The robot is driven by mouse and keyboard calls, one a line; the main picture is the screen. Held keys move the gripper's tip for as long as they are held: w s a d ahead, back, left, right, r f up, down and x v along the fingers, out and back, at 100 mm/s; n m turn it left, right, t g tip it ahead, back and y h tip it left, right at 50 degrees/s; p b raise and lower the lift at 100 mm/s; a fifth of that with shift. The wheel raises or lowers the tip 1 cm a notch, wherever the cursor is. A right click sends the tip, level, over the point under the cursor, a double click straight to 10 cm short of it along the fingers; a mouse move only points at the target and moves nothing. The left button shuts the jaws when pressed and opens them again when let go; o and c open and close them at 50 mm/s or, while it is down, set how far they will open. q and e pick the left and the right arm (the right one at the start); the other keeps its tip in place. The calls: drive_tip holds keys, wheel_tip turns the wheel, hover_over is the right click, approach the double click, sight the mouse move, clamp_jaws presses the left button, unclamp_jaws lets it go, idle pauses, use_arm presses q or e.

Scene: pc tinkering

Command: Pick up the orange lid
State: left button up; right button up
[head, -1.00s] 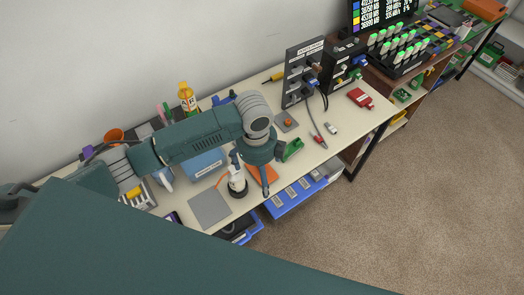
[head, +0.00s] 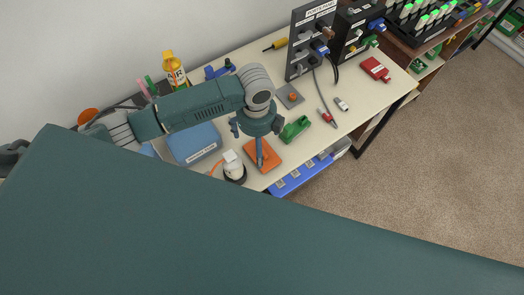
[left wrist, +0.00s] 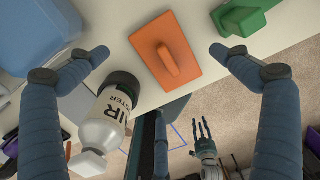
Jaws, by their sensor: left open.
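The orange lid (head: 262,158) is a flat square plate with a raised handle, lying on the cream table near its front edge. In the left wrist view the lid (left wrist: 166,50) lies between my spread fingers, apart from both. My left gripper (head: 257,143) is open and empty above the lid, and its arm hides part of it. The left gripper's two fingers (left wrist: 160,55) frame the lid in the wrist view. A teal hand that looks like my right gripper (left wrist: 203,140) shows small and low in the wrist view; its jaw state is unclear.
A green part (head: 295,129) lies right of the lid. A blue box (head: 194,144) stands left. A grey plate with an orange button (head: 290,96) lies behind.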

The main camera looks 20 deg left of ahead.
sight(271, 159)
use_arm(q)
drive_tip(key=shift+s+f, duration=0.15)
drive_tip(key=shift+f, duration=0.45)
wheel_tip(271, 159, down, 5)
drive_tip(key=shift+s+d+f+p, duration=0.1)
drive_tip(key=shift+p, duration=0.8)
use_arm(e)
drive_tip(key=shift+s+a+r, duration=0.1)
drive_tip(key=shift+a+r, duration=0.1)
drive_tip(key=shift+r, duration=0.3)
drive_tip(key=shift+s+a+r, duration=0.1)
drive_tip(key=shift+a+r, duration=0.1)
drive_tip(key=shift+r, duration=0.25)
use_arm(q)
drive_tip(key=shift+c, duration=0.5)
use_arm(e)
drive_tip(key=shift+d, duration=0.1)
use_arm(q)
drive_tip(key=c, duration=0.9)
use_arm(e)
drive_tip(key=shift+d, duration=0.1)
